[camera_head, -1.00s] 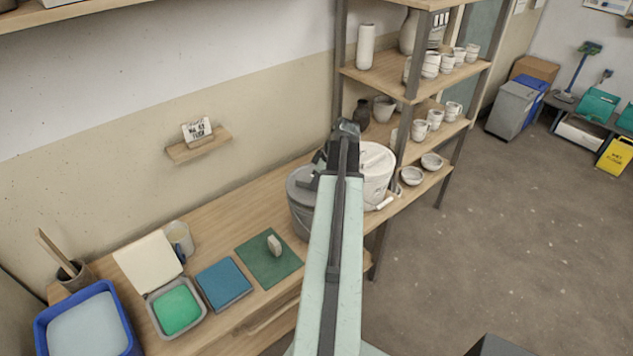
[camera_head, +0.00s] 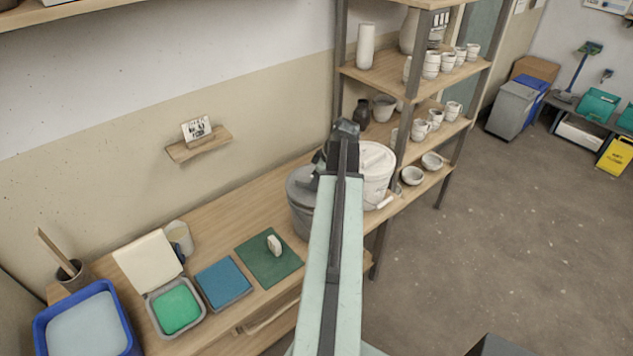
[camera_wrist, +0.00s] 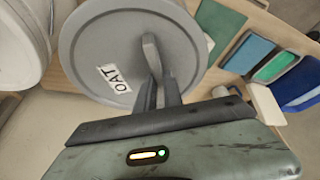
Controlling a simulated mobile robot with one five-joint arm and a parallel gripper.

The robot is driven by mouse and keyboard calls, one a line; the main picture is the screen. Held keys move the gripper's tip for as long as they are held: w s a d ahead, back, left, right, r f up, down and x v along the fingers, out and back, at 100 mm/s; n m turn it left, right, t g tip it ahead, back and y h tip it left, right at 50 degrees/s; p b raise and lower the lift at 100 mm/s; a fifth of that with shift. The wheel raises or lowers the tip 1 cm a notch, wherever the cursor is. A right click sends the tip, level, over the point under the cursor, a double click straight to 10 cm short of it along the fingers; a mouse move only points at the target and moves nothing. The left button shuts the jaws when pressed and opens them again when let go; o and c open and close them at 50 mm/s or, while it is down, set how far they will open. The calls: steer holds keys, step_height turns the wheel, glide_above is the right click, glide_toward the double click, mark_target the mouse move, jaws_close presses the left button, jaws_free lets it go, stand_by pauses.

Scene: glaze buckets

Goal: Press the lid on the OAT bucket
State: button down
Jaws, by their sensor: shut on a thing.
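The OAT bucket (camera_head: 303,219) is grey and stands on the wooden bench, partly hidden behind my arm. Its round grey lid (camera_wrist: 95,45) fills much of the wrist view, with a white OAT label and an upright handle (camera_wrist: 152,55). My gripper (camera_wrist: 163,93) is shut on the lid's handle. In the head view the lid (camera_head: 298,182) sits at the bucket's mouth. I cannot tell whether its rim is pressed fully down.
A white bucket (camera_head: 377,165) stands close to the right. A green mat (camera_head: 262,268) with a small pale block (camera_head: 274,245), a blue pad (camera_head: 224,283) and a green-filled tray (camera_head: 177,309) lie to the left. A shelf post (camera_head: 404,140) rises behind the white bucket.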

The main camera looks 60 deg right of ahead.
steer(key=shift+f+b, duration=0.55)
steer(key=shift+f, duration=0.05)
stand_by(0.9)
steer(key=c, duration=1.4)
jaws_free()
steer(key=shift+o, duration=0.3)
steer(key=o, duration=0.4)
steer(key=shift+r, duration=0.1)
step_height(320, 180, up, 7)
steer(key=p, duration=0.7)
steer(key=shift+w, duration=0.1)
